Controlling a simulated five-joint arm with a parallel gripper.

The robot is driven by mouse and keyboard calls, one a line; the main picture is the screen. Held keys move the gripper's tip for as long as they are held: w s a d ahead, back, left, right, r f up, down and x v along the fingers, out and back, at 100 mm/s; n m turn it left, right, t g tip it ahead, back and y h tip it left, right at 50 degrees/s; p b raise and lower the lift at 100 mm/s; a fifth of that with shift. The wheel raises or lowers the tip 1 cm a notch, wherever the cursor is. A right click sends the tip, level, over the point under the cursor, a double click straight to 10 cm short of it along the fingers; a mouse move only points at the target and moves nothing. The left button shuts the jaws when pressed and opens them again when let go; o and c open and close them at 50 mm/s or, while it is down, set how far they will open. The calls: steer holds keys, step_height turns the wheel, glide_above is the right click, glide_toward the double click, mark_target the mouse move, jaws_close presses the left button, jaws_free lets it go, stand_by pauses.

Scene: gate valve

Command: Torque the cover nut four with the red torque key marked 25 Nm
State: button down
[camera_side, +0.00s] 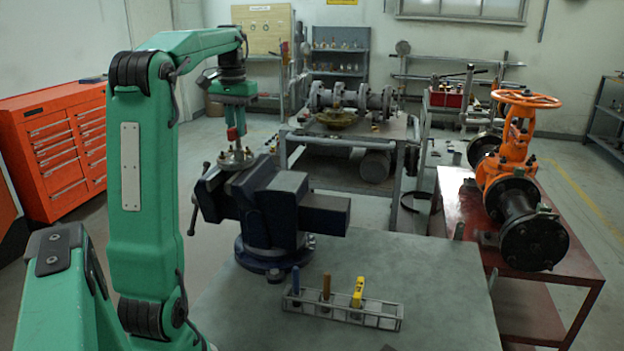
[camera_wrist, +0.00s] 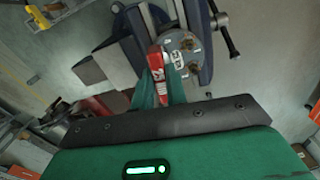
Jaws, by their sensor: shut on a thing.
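My gripper (camera_side: 236,112) is shut on the red torque key (camera_side: 232,133) and holds it above the vise, pointing down. In the wrist view my green fingers (camera_wrist: 162,84) close on the key (camera_wrist: 155,58), which has white marking too small to read. Below it, the round metal cover (camera_side: 237,158) sits at the vise jaws; the wrist view shows the cover (camera_wrist: 184,46) with brownish nuts on its face. The key's head is at the cover's edge in that view. I cannot tell whether it touches a nut, or which nut is four.
The blue vise (camera_side: 270,212) stands on the grey bench (camera_side: 420,275). A wire rack (camera_side: 375,317) in front holds a blue key (camera_side: 295,280), an orange-brown key (camera_side: 326,287) and a yellow key (camera_side: 358,290). An orange-wheeled gate valve (camera_side: 512,160) stands on the red table (camera_side: 565,258) at right.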

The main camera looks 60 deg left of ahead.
steer(key=shift+m, duration=0.7)
steer(key=shift+n, duration=0.4)
steer(key=shift+r, duration=0.45)
stand_by(0.4)
steer(key=shift+r, duration=0.7)
steer(key=shift+r, duration=1.15)
